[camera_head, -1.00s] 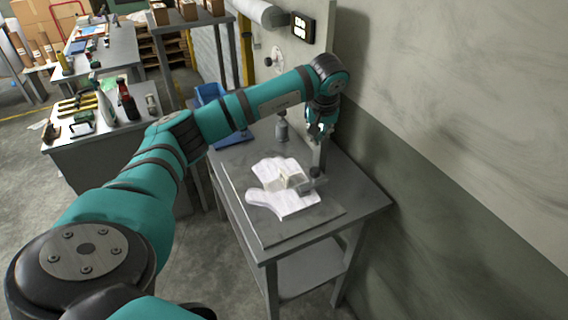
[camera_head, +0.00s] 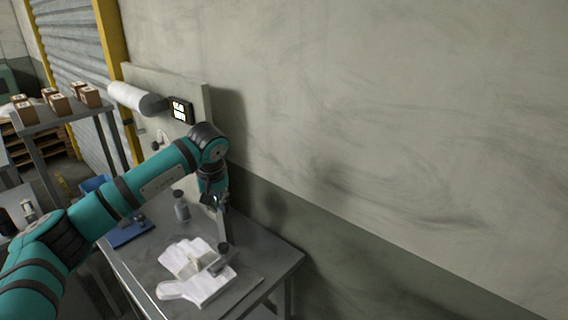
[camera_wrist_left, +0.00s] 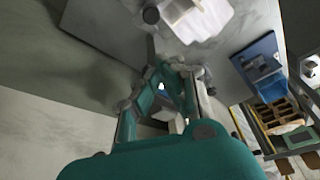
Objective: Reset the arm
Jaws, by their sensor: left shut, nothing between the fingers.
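My left gripper (camera_head: 214,203) is shut and empty, pointing down above the back of the grey metal table (camera_head: 245,285). In the left wrist view its fingers (camera_wrist_left: 172,82) show close up, with the table beyond. A white film glove (camera_head: 183,290) lies flat on the table, in front of the gripper and apart from it. An upright metal post (camera_head: 222,226) stands just below and beside the gripper, close to the glove's back edge; I cannot tell whether the fingers touch it. My right gripper is in no view.
A grey bottle (camera_head: 181,207) stands left of the gripper. A blue tray (camera_head: 130,233) lies at the table's left edge. A white roll (camera_head: 137,99) and a dark display (camera_head: 181,110) are on the back panel. The wall (camera_head: 400,130) closes off the right side.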

